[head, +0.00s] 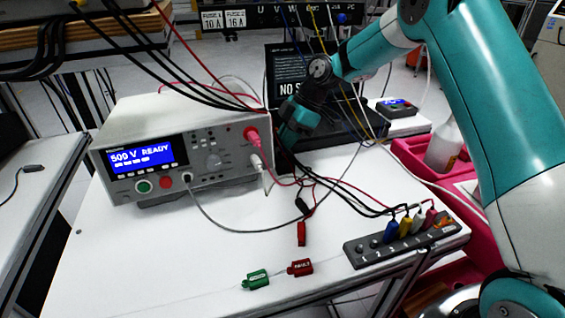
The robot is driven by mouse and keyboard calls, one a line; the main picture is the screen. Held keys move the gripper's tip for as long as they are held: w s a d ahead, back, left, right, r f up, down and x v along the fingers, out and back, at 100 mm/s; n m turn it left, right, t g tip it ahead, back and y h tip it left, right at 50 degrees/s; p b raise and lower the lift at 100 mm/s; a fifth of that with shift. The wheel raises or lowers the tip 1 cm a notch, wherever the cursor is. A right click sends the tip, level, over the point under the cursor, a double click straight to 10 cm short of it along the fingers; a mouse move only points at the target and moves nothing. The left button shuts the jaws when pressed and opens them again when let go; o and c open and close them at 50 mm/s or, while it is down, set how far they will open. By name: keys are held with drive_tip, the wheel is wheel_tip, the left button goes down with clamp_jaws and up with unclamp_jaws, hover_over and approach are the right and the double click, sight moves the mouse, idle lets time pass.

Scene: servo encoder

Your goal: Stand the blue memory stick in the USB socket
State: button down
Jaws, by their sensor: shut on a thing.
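My gripper (288,136) is low behind the right end of the bench tester, at the far side of the white table. It is small and dark here, and its fingertips are largely hidden. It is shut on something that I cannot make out. I cannot pick out the blue memory stick or the USB socket in this view.
The bench tester (127,160) stands on the white table (180,260) with leads at its right. A grey strip (375,250) holds coloured plugs. Green (256,279) and red (300,268) tags lie in front. A small device (396,106) stands behind. The table's front left is clear.

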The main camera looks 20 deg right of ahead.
drive_tip(key=shift+f, duration=0.35)
drive_tip(key=c, duration=1.1)
unclamp_jaws()
drive_tip(key=v, duration=0.7)
drive_tip(key=shift+d+r, duration=0.15)
drive_tip(key=shift+r, duration=0.1)
